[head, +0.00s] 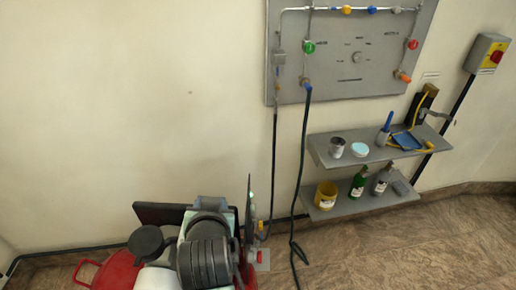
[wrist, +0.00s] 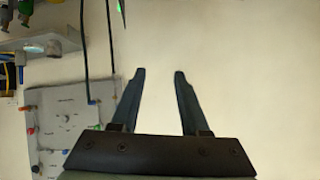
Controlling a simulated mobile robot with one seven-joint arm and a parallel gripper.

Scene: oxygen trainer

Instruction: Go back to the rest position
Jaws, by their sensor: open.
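My gripper (wrist: 159,76) is open and empty in the wrist view. Its two dark fingers stand apart with only plain cream wall behind them. In the head view my own folded arm fills the lower left, and I cannot clearly make out the fingers there. The grey oxygen panel (head: 348,85) hangs on the wall at upper right, with green, red and orange knobs and two dark hoses. The panel (wrist: 62,130) also shows at lower left in the wrist view, which is turned over. The gripper touches nothing that I can see.
Two grey wall shelves (head: 375,150) at right hold a can (head: 337,147), a blue-white lid (head: 360,149), a yellow pot (head: 326,195) and bottles (head: 358,182). A dark hose (head: 302,190) hangs right of my arm. A yellow switch box (head: 487,54) is at far right. The left wall is bare.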

